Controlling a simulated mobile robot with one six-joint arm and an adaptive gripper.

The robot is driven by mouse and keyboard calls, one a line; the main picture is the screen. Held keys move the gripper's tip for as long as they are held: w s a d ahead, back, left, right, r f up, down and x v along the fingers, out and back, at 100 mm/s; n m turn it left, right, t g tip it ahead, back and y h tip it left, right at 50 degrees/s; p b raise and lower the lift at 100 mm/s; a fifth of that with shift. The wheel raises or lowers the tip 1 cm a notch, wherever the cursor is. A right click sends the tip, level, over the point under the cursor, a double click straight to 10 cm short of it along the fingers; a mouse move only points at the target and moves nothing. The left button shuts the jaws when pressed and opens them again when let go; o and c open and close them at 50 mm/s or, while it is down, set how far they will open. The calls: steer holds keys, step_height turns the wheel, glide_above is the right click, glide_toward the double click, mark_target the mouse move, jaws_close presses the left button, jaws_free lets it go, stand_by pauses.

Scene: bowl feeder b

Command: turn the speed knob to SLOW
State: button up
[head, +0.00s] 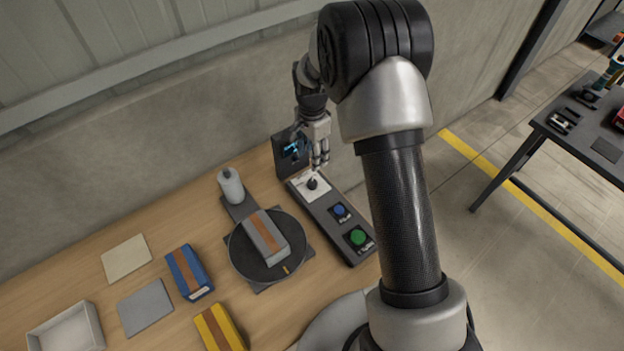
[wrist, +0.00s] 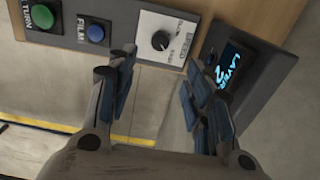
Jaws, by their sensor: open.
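The speed knob (head: 312,184) is a round black dial on a white label plate (head: 323,194) at the far end of the dark control panel. In the wrist view the knob (wrist: 160,41) shows near the top centre, with printed lettering beside it on the white plate (wrist: 151,22). I cannot tell for certain where its pointer stands. My gripper (head: 319,163) is open, just above the knob in the head view. In the wrist view my gripper (wrist: 161,62) has its blue-padded fingers apart to either side, with the knob appearing between and beyond the tips. Contact is not visible.
A blue button (head: 339,210) and a green button (head: 357,237) share the panel. A lit display (head: 291,151) reading LAYER 2 stands beside the plate. The turntable (head: 242,258) carries a grey box (head: 264,236). A blue box (head: 188,272) and yellow box (head: 219,329) lie nearby.

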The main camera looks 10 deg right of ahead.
mark_target(312, 182)
step_height(312, 182, down, 13)
steer(key=shift+r+b, duration=0.1)
steer(key=shift+b, duration=1.05)
steer(key=shift+c, duration=0.3)
steer(key=c, duration=1)
